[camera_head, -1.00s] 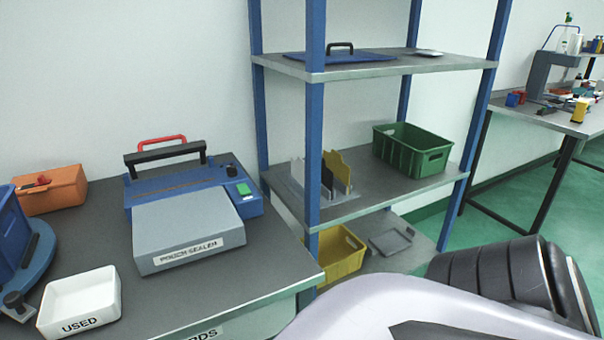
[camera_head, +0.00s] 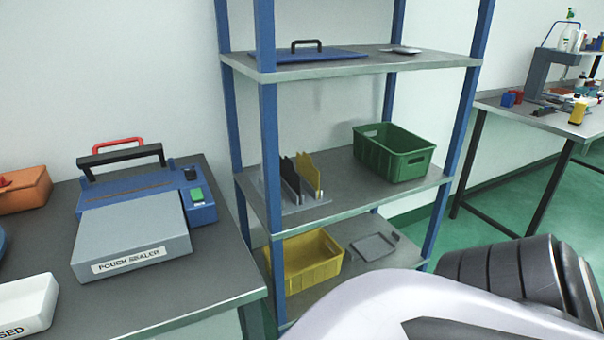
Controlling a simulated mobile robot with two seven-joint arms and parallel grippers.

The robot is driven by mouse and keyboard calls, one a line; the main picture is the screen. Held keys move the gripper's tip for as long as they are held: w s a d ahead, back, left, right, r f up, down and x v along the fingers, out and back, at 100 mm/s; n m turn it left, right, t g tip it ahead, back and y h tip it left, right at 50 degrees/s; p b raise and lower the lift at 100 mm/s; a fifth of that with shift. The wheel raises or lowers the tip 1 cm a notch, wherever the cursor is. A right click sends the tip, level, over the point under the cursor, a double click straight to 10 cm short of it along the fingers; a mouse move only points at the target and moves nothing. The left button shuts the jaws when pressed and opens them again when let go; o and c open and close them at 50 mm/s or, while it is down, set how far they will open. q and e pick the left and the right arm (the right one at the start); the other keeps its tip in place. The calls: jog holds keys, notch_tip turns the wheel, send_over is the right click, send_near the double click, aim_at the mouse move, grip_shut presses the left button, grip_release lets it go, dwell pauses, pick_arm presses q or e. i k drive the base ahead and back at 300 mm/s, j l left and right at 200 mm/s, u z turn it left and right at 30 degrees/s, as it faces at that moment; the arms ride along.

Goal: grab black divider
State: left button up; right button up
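The black divider (camera_head: 290,176) stands upright on the middle shelf of the blue-posted rack, in a grey holder (camera_head: 318,201). A yellow divider (camera_head: 308,173) stands just to its right in the same holder. The blue front post of the rack hides the left part of the holder. A white and black arm link of mine fills the lower right of the view. Neither of my grippers is in view.
A green crate (camera_head: 395,152) stands right of the dividers on the middle shelf (camera_head: 352,197). A yellow bin (camera_head: 310,262) is below. The pouch sealer (camera_head: 135,230) is on the left bench.

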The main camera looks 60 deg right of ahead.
aim_at(287, 171)
jog(key=k+l+z, duration=0.1)
jog(key=z, duration=0.2)
jog(key=l+z, duration=0.35)
jog(key=z, duration=0.9)
jog(key=i+l+u, duration=0.1)
jog(key=i+l, duration=0.15)
jog(key=l, duration=0.15)
jog(key=i+l, duration=0.2)
jog(key=l, duration=0.2)
jog(key=i+l+u, duration=0.15)
jog(key=l, duration=0.3)
jog(key=i+j, duration=0.05)
jog(key=i, duration=0.05)
